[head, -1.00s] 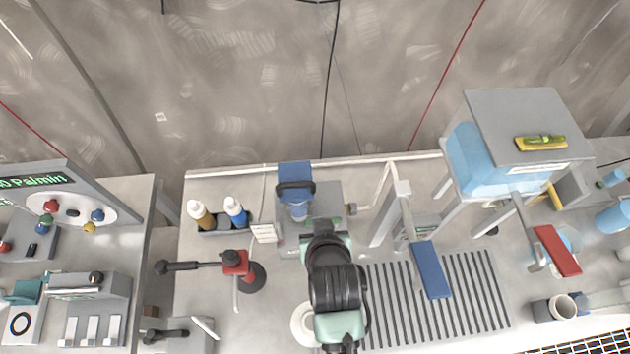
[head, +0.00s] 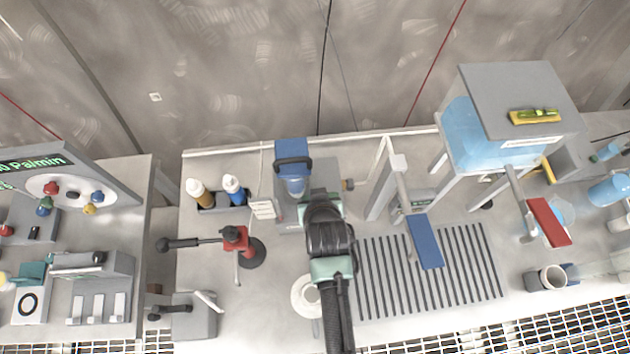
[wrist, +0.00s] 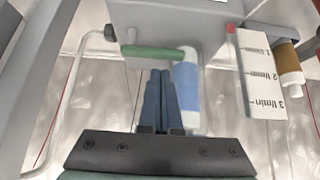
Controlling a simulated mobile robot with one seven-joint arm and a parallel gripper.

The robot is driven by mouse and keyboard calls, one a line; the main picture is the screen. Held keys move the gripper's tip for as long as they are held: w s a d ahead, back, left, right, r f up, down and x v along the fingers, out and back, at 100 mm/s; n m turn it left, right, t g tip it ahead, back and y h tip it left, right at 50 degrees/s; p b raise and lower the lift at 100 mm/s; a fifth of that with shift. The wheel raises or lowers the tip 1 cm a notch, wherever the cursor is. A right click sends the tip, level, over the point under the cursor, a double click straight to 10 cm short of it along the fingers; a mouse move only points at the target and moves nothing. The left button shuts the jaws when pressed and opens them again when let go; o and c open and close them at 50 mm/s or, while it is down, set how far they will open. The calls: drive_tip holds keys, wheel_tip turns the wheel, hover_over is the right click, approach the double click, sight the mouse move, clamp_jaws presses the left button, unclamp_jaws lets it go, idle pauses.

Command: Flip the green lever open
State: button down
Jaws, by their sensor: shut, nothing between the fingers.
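The green lever (wrist: 150,52) shows in the wrist view as a short bar lying nearly level across the front of a grey machine (wrist: 212,38). Its right end meets the top of a white and blue cylinder (wrist: 187,90). My gripper (wrist: 161,74) is shut and empty, its dark blue fingers side by side just below the lever and left of the cylinder. I cannot tell whether the fingertips touch the lever. In the head view my arm covers the fingers and most of the lever area; the machine (head: 325,178) with its blue top part (head: 292,152) stands behind.
Left of the machine are two bottles (head: 235,188) in a holder and a red-topped stand (head: 235,238) with a black handle. A white dish (head: 306,296) lies beside my arm. A slotted plate (head: 465,275) and a blue lever (head: 425,243) are to the right.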

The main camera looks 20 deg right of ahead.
drive_tip(key=shift+x, duration=1.75)
